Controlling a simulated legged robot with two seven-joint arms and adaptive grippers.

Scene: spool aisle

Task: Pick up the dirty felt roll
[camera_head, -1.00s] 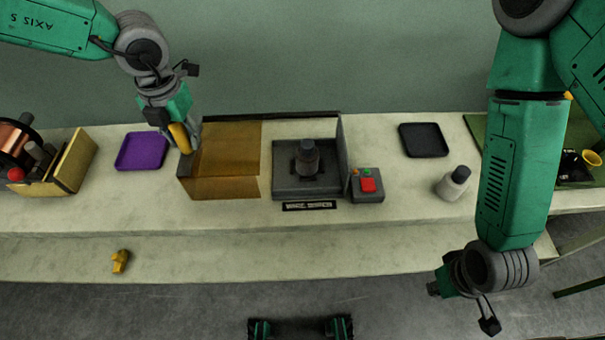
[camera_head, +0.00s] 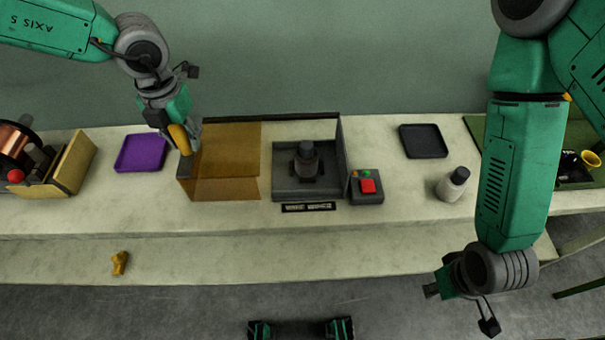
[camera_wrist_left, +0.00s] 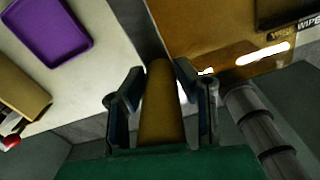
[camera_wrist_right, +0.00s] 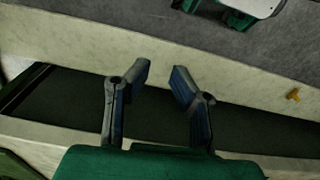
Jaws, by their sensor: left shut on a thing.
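A yellow-brown roll (camera_head: 179,138), which looks like the felt roll, is between the fingers of my left gripper (camera_head: 183,134). In the left wrist view the roll (camera_wrist_left: 161,105) stands lengthwise between the two fingers, and the left gripper (camera_wrist_left: 160,92) is shut on it. Its far end is beside the left edge of the amber box; I cannot tell whether they touch. Dirt on the roll is not clear. My right gripper (camera_head: 436,291) hangs in front of the bench. In the right wrist view it (camera_wrist_right: 160,80) is open and empty.
The amber box (camera_head: 230,160) adjoins a dark station (camera_head: 285,190) holding a dark bottle (camera_head: 307,160). A yellow piece (camera_head: 120,263) lies on the front ledge.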

